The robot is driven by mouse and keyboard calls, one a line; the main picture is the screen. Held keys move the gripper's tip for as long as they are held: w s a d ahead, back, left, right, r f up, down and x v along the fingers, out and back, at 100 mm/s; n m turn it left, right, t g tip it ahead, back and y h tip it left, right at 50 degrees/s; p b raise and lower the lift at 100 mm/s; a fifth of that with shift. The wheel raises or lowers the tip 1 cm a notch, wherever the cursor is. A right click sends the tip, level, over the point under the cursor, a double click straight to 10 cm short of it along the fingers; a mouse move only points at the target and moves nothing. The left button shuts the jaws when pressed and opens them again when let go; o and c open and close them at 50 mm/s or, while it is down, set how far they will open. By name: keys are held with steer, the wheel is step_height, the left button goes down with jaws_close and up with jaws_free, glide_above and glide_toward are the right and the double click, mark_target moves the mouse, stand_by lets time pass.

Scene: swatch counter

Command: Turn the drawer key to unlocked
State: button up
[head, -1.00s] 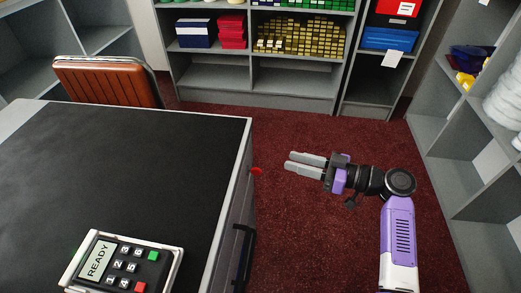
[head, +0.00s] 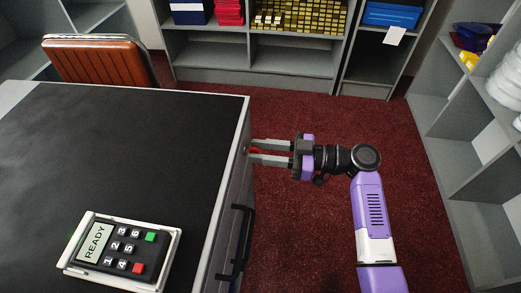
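The red drawer key (head: 256,151) sticks out of the grey side of the desk (head: 243,129), near its far corner. My gripper (head: 251,150) reaches it from the right, with its two grey fingers pointing left at the desk side. One finger lies on the far side of the key and one on the near side, with the key in the gap between them. The fingers are apart. Most of the key is hidden by the fingers, and I cannot tell which way it is turned or whether a finger touches it.
A dark drawer handle (head: 240,245) juts from the desk side, nearer than the key. A keypad (head: 121,250) reading READY lies on the desk top. A brown chair (head: 100,60) stands behind the desk. Grey shelves line the back and right. The red carpet (head: 400,150) is clear.

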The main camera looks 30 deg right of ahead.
steer(key=shift+a, duration=0.15)
jaws_close()
stand_by(0.4)
steer(key=shift+w+f+m+p, duration=0.1)
steer(key=shift+m+p, duration=2.5)
steer(key=shift+m, duration=1.9)
steer(key=shift+w+m+p, duration=0.1)
steer(key=shift+m+p, duration=2.45)
steer(key=shift+m, duration=1.95)
